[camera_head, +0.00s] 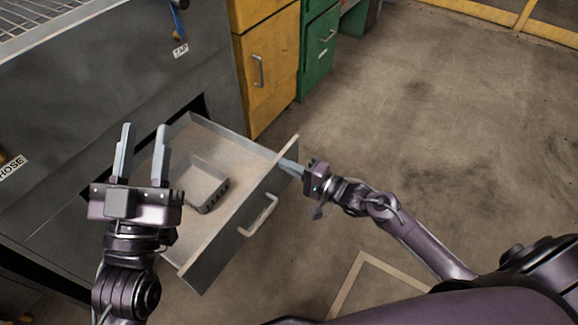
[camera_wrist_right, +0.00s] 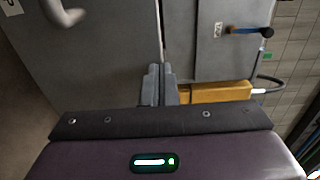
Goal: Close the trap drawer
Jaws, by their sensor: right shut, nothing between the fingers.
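The trap drawer (camera_head: 215,262) is pulled out of the dark grey cabinet. Its front panel faces the lower right and carries a light handle (camera_head: 258,215). In the right wrist view the drawer front (camera_wrist_right: 100,60) fills the left side, with the handle (camera_wrist_right: 62,14) at the top left. My right gripper (camera_head: 284,164) is shut and empty, its tips at the far end of the drawer front; I cannot tell whether they touch. The shut fingers also show in the right wrist view (camera_wrist_right: 158,72). My left gripper (camera_head: 144,127) is open and empty, over the drawer's left side.
A small metal basket (camera_head: 203,184) lies inside the drawer. The grey cabinet (camera_head: 100,85) stands behind, with a yellow cabinet (camera_head: 275,75) and a green one (camera_head: 320,55) beyond it. The concrete floor (camera_head: 430,130) to the right is clear.

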